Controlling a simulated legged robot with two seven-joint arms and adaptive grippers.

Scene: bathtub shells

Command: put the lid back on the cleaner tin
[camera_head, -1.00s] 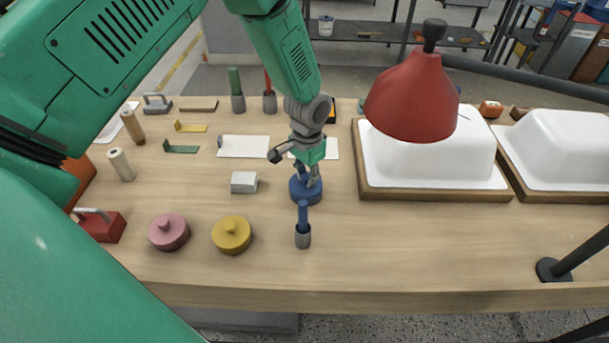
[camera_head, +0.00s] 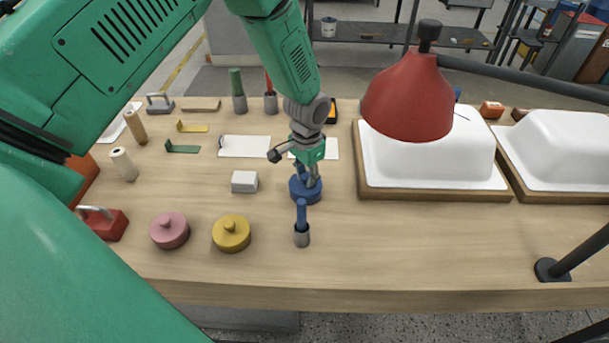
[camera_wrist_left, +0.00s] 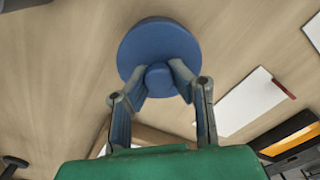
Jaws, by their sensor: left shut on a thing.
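A round blue lid (camera_head: 306,190) with a small knob is near the middle of the bench; it also shows in the left wrist view (camera_wrist_left: 150,42). My left gripper (camera_head: 308,177) comes down on it from above, its two fingers shut on either side of the knob (camera_wrist_left: 158,77). The lid looks level. I cannot tell whether a tin is under it or whether it touches the bench. A yellow knobbed round piece (camera_head: 231,234) and a pink one (camera_head: 169,231) stand at the front left, apart from the gripper. My right gripper is not in view.
A blue-handled tool in a grey cup (camera_head: 302,232) stands just in front of the lid. A white block (camera_head: 244,182) lies to its left. A red lamp shade (camera_head: 408,98) hangs before the white tub shell (camera_head: 430,165) at right.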

